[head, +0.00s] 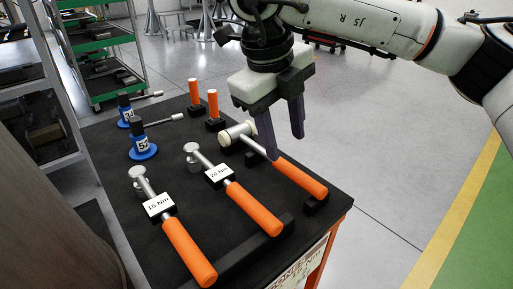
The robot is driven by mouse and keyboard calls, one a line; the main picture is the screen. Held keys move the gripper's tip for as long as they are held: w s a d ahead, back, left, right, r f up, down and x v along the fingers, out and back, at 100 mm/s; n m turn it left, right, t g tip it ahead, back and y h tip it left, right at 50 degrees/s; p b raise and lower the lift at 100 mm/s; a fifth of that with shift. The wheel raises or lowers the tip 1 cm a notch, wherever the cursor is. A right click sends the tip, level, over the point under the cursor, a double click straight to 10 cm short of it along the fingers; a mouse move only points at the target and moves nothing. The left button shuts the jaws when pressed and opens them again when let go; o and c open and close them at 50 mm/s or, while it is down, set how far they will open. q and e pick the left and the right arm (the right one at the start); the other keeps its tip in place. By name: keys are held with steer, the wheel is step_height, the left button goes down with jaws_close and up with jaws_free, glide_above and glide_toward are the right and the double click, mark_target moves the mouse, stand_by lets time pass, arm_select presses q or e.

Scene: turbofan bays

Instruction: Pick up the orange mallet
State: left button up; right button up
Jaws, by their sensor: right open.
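The orange mallet lies on the black top of the cart, near its right edge. It has a cream cylindrical head (238,133) and an orange handle (302,179) pointing down and right, and it seems to rest on black supports. My right gripper (285,146) comes in from above with its two dark purple fingers pointing down. Its jaws are open and nothing is between them. The fingers overlap the neck of the mallet in the picture, and I cannot tell how high they are above it. My left gripper is out of view.
Two orange-handled wrenches, labelled 20 Nm (253,208) and 15 Nm (188,252), lie left of the mallet. Two upright orange-handled tools (212,104) stand behind it. Blue-based holders (143,152) stand at the left. Open floor (390,150) lies right of the cart.

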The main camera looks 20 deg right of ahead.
mark_target(290, 167)
steer(key=x, duration=0.8)
steer(key=shift+d+f, duration=0.1)
steer(key=shift+f, duration=0.1)
jaws_close()
